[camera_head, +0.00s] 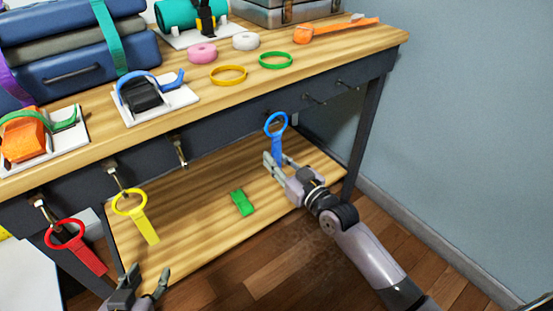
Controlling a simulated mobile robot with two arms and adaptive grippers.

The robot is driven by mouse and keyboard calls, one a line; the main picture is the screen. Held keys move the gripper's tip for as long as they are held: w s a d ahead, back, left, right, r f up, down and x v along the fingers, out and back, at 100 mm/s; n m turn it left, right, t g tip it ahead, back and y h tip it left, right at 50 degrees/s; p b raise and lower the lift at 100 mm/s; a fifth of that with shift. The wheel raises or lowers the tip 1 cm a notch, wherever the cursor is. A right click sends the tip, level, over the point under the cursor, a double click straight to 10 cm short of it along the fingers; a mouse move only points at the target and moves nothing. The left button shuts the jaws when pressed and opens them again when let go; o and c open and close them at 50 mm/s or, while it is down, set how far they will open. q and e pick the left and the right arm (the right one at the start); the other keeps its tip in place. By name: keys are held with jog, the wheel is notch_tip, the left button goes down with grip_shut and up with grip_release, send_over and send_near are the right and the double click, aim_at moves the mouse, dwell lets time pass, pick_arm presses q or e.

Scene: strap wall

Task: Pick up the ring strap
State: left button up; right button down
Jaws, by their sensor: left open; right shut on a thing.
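A blue ring strap (277,141) stands upright, ring at the top and flat tail below, in front of the table's dark front rail. My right gripper (274,159) is shut on its tail; the finger contact is small in view. A red ring strap (84,254) and a yellow ring strap (144,225) hang at the left from hooks (41,203) on the rail. My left gripper (149,273) is open and empty at the bottom left, below the yellow strap.
A green piece (241,202) lies on the wooden lower shelf (195,205). Bare hooks line the rail. The tabletop (225,97) holds suitcases (75,70), strap fixtures on white plates, tape rolls, yellow and green rings, and an orange strap (335,28). Open floor and a wall are at right.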

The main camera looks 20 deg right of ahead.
aim_at(278, 153)
notch_tip(278, 153, up, 3)
jog(key=shift+r+p, duration=0.1)
jog(key=shift+p, duration=0.6)
pick_arm(q)
jog(key=s+a+f+g+y+p, duration=0.1)
jog(key=s+a+f+g, duration=0.1)
jog(key=s+g, duration=0.2)
jog(key=s+a+f+g+y+p, duration=0.1)
jog(key=s+a+f+g+p, duration=0.1)
jog(key=s, duration=0.7)
jog(key=shift+a+f+g, duration=0.15)
jog(key=shift+f+g, duration=0.35)
jog(key=shift+g, duration=0.4)
pick_arm(e)
jog(key=v, duration=1.8)
pick_arm(q)
jog(key=shift+r, duration=0.1)
